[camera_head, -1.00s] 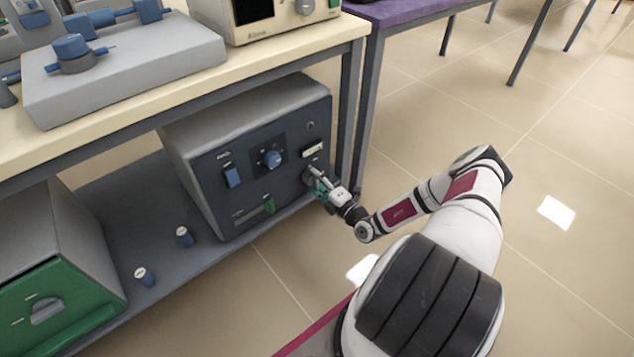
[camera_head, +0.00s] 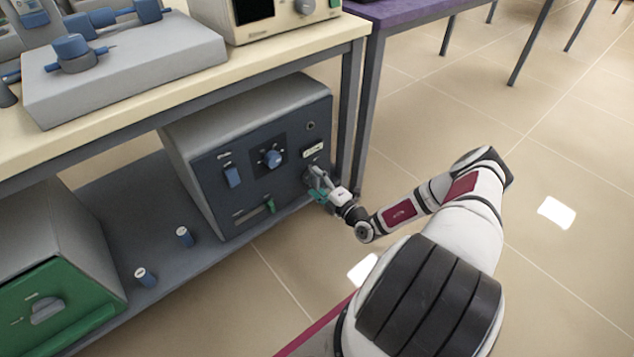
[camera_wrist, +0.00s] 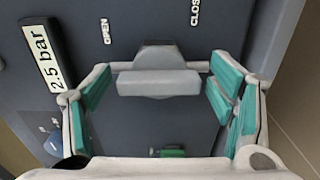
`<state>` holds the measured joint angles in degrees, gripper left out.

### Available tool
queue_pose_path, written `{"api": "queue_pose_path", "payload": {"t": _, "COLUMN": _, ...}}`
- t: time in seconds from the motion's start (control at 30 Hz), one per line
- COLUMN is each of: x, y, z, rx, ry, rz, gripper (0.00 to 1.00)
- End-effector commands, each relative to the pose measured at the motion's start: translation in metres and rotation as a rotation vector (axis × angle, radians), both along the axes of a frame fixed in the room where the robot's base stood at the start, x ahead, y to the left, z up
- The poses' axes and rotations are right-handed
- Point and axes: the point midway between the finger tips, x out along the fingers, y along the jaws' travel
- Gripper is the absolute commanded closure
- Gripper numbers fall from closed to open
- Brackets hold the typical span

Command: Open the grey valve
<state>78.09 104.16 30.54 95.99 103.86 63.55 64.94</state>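The grey valve (camera_wrist: 158,82) is in the middle of the wrist view, on the dark front panel of the furnace (camera_head: 245,180). Its bar-shaped handle lies level across that view, below the "OPEN" mark (camera_wrist: 105,31) on the left and the partly cut-off "CLOSE" mark (camera_wrist: 195,12) on the right. My gripper (camera_wrist: 162,88) is open, with its teal-padded fingers on either side of the handle and gaps visible between. In the head view my gripper (camera_head: 318,186) is at the panel's right side and hides most of the valve.
A "2.5 bar" display (camera_wrist: 42,56) is left of the valve in the wrist view. The furnace panel also has a blue knob (camera_head: 273,158), a blue switch (camera_head: 232,177) and a green slider (camera_head: 270,206). A table leg (camera_head: 348,125) stands close right of the furnace. Open floor lies further right.

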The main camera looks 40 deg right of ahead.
Motion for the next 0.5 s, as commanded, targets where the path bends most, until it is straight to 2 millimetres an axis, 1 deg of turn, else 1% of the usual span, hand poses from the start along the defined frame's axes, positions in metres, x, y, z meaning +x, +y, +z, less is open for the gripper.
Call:
{"api": "queue_pose_path", "payload": {"t": 0.17, "x": -0.002, "y": -0.001, "z": 0.0, "rx": -0.001, "ry": -0.001, "rz": -0.001, "gripper": 0.23}}
{"api": "queue_pose_path", "payload": {"t": 0.27, "x": -0.009, "y": -0.001, "z": 0.0, "rx": -0.001, "ry": 0.0, "rz": -0.001, "gripper": 0.23}}
{"api": "queue_pose_path", "payload": {"t": 0.37, "x": -0.024, "y": -0.002, "z": 0.0, "rx": -0.002, "ry": 0.001, "rz": -0.002, "gripper": 0.23}}
{"api": "queue_pose_path", "payload": {"t": 0.5, "x": -0.053, "y": -0.003, "z": 0.0, "rx": -0.001, "ry": 0.001, "rz": -0.002, "gripper": 0.23}}
